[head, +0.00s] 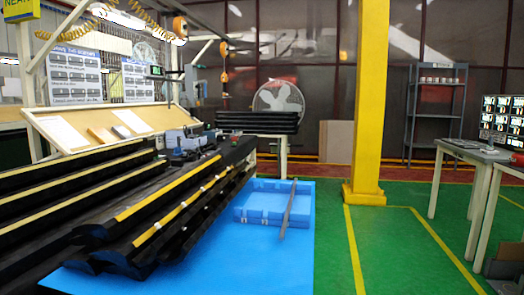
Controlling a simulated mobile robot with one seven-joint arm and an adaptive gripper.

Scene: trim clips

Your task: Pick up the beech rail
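No piece can be told for certain as the beech rail. A thin grey-brown strip (288,208) stands tilted at the right side of the blue crate (258,217); whether it is wood I cannot tell. My gripper is not in this view.
Long black trims with yellow strips (160,205) fill the left foreground. Blue tools (185,139) lie behind them. A yellow pillar (369,100) stands right of centre. A desk with a monitor (502,120) is far right. Green floor (400,250) between is clear.

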